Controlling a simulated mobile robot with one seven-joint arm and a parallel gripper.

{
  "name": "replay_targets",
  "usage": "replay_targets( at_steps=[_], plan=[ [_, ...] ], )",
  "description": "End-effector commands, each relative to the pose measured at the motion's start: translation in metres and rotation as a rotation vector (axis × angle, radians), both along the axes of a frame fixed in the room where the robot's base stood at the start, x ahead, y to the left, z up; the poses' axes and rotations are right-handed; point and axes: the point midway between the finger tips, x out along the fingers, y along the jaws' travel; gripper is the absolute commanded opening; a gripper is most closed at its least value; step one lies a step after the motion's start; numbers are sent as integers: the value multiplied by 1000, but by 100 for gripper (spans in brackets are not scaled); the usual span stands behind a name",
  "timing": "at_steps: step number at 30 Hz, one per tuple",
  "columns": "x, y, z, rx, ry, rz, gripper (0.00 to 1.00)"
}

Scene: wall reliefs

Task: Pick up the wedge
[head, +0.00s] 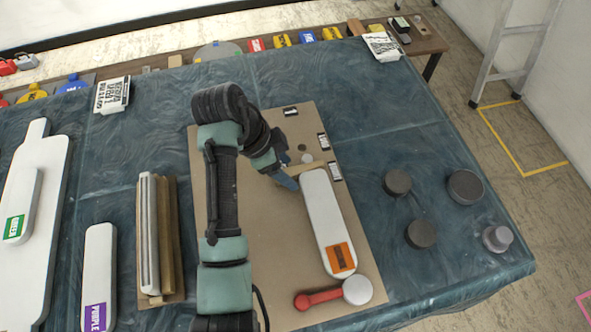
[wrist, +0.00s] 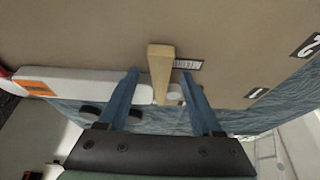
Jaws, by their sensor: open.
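The wedge is a narrow light-wood piece standing out from the brown board (head: 235,140). In the wrist view the wedge (wrist: 160,70) lies between the two blue fingers of my gripper (wrist: 159,75), with a gap on each side. In the head view the wedge (head: 313,165) shows as a thin wooden strip at the upper end of a white block, and my gripper (head: 287,178) is at its left end, partly hiding it. The gripper is open and holds nothing.
The white block with an orange label (head: 326,215) lies close beside the wedge. A red-handled piece (head: 318,298) lies at the board's lower edge. Several dark round knobs (head: 397,182) stand on the blue table at right. Wooden strips (head: 167,230) lie at left.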

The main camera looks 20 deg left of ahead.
Motion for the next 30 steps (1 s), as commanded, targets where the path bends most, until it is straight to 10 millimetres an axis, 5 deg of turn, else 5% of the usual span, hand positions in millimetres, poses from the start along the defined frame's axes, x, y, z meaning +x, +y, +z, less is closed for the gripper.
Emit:
replay_targets(
  at_steps=[8, 19, 30],
  plan=[
    [1, -1, -4, 1, -1, 0, 66],
    [1, -1, -4, 1, -1, 0, 0],
    [1, -1, -2, 0, -1, 0, 0]
  ],
)
